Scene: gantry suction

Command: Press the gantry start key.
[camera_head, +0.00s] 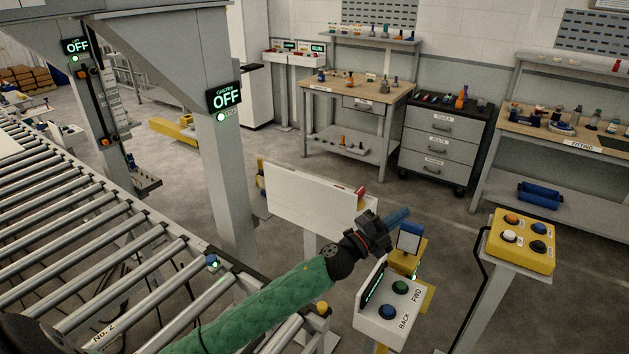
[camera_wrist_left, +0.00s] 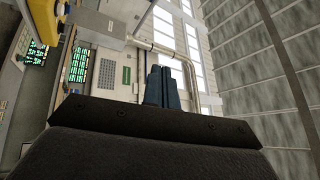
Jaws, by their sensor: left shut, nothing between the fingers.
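My left gripper (camera_head: 400,215) is shut and empty, with its blue fingers pressed together pointing right. It hovers above and behind the white FWD/BACK control box (camera_head: 388,318), which has a green and a blue button. Its closed fingers (camera_wrist_left: 163,88) also show in the left wrist view. A sign (camera_head: 225,97) reads GANTRY OFF. My right gripper is not in view.
A roller conveyor (camera_head: 90,235) fills the left. A white panel (camera_head: 310,205) stands behind my left forearm, and a small yellow stand with a screen (camera_head: 409,238) is close beside the gripper. Workbenches (camera_head: 355,95) and a drawer cabinet (camera_head: 440,140) line the back. Open floor lies between.

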